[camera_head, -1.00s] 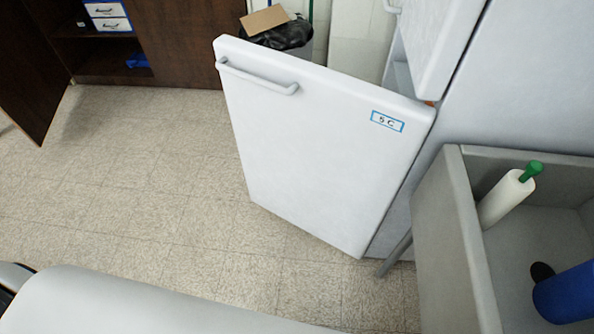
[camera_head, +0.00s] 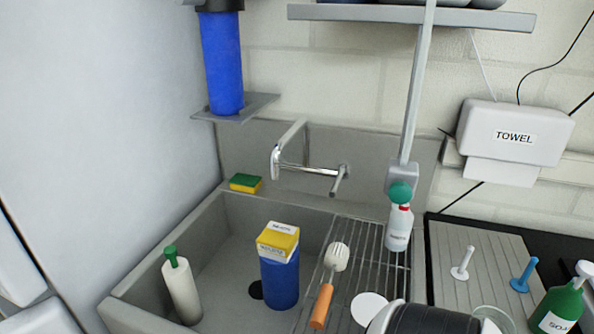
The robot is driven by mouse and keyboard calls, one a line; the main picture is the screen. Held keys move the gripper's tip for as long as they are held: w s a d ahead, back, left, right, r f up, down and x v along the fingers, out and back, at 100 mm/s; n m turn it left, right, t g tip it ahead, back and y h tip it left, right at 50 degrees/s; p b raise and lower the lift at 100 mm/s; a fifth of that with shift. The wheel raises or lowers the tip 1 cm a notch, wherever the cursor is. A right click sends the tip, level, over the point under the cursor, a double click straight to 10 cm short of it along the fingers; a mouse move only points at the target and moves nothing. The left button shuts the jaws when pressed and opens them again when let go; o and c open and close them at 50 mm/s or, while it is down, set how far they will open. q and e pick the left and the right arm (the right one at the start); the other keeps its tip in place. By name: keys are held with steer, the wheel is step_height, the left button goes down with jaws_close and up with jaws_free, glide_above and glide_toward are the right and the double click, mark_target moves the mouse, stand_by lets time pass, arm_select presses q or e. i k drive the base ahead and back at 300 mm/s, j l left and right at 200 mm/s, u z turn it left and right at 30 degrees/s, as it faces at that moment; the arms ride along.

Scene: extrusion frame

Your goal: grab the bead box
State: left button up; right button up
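A small yellow box with a white top (camera_head: 278,243) sits on a blue cylinder (camera_head: 279,284) in the grey sink. Its label is too small to read, so I cannot tell whether it is the bead box. No other box that is clearly the bead box shows. Neither of my grippers is in view. A white and black rounded part at the bottom edge may be my own arm.
The sink (camera_head: 130,291) also holds a white bottle with a green cap (camera_head: 182,288). A brush with an orange handle (camera_head: 328,285) and a spray bottle (camera_head: 399,229) are at the wire rack. A faucet (camera_head: 305,168) juts over the sink. A green bottle (camera_head: 556,308) stands at right.

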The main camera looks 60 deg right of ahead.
mark_target(277, 241)
steer(key=z, duration=1.65)
